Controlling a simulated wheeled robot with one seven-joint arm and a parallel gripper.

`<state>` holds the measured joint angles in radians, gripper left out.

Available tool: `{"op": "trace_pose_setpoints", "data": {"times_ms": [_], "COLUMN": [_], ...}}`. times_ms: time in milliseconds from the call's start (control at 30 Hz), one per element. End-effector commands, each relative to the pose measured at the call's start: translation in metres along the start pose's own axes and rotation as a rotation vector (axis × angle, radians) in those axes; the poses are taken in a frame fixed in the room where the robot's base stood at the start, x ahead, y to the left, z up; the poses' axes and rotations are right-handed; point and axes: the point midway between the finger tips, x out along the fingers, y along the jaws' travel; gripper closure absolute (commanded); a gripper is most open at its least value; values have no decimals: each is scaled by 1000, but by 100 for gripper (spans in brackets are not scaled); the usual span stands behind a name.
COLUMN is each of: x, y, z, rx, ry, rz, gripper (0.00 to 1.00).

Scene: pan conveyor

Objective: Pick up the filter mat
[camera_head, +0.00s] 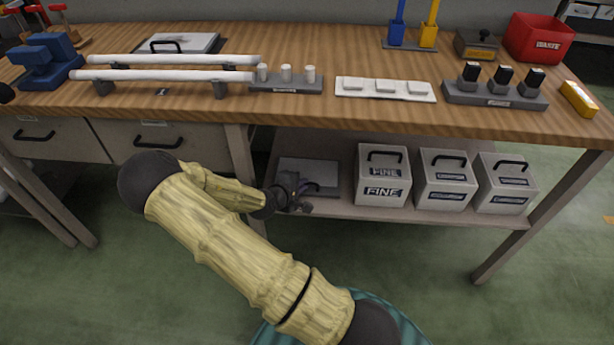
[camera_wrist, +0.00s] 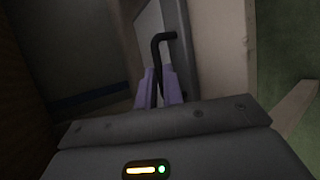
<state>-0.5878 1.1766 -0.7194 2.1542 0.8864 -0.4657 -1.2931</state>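A flat grey slab (camera_head: 318,172), which I take to be the filter mat, lies on the lower shelf under the bench. No label shows on it. My gripper (camera_head: 291,186) is at its left front, hiding that part. In the wrist view a black bar handle (camera_wrist: 162,38) stands on a pale grey panel (camera_wrist: 149,27). My gripper's two purple fingers (camera_wrist: 158,85) lie close on both sides of the handle's lower end and look shut on it. The slab appears to rest on the shelf.
Three pale boxes with black handles, the nearest marked FINE (camera_head: 383,176), stand right of the slab. The bench top (camera_head: 330,112) overhangs the shelf (camera_head: 345,211). A bench leg (camera_head: 240,150) stands left of my gripper. A similar slab with a handle (camera_head: 190,42) lies on the bench.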

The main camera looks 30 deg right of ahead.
Motion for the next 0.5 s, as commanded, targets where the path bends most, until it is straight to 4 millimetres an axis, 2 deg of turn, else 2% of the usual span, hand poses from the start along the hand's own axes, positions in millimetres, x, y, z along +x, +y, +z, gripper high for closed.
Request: {"op": "trace_pose_setpoints", "data": {"times_ms": [333,500], "x": [-1,-9], "y": [2,14], "z": [0,3], "rx": [0,1], "ry": [0,1], "rz": [0,1], "gripper": [100,100]}}
